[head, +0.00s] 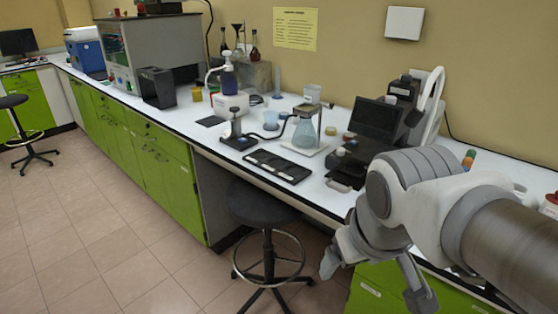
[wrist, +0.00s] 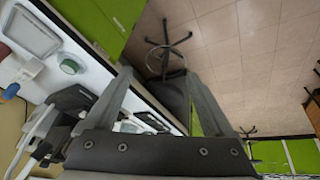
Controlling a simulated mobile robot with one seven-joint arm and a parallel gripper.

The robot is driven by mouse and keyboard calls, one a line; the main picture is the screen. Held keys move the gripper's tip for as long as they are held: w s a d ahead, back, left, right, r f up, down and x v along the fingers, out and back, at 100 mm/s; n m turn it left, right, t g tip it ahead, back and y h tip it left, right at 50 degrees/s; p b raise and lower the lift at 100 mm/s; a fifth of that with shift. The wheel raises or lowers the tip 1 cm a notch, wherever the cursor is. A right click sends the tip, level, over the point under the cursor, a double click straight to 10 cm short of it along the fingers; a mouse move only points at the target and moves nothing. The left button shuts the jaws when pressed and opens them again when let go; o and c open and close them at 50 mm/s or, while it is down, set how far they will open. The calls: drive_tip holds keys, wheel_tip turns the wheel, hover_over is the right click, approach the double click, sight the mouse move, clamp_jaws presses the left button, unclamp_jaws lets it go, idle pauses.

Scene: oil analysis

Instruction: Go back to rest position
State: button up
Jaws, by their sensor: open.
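My gripper (head: 372,273) is at the lower right of the head view, in front of the bench edge and to the right of the round stool. It points downward, and its fingers are spread apart. In the wrist view my gripper (wrist: 172,85) shows two dark fingers wide apart with nothing between them but the view of the floor and stool. My arm reaches in from the right edge of the head view and covers part of the bench.
A long white bench (head: 215,137) with green cabinets runs along the wall. A dark stool (head: 262,205) stands close to my gripper. A black instrument (head: 375,125), a flask (head: 305,132) and a black tray (head: 278,166) stand on the bench.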

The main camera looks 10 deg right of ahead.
drive_tip(key=shift+s+a+r+m+t+y, duration=0.3)
drive_tip(key=shift+s+a+r+m+t, duration=0.3)
drive_tip(key=shift+a, duration=0.3)
drive_tip(key=shift+r, duration=0.2)
wheel_tip(320, 180, up, 12)
drive_tip(key=p, duration=1.2)
drive_tip(key=shift+r+p, duration=0.25)
drive_tip(key=shift+p, duration=0.15)
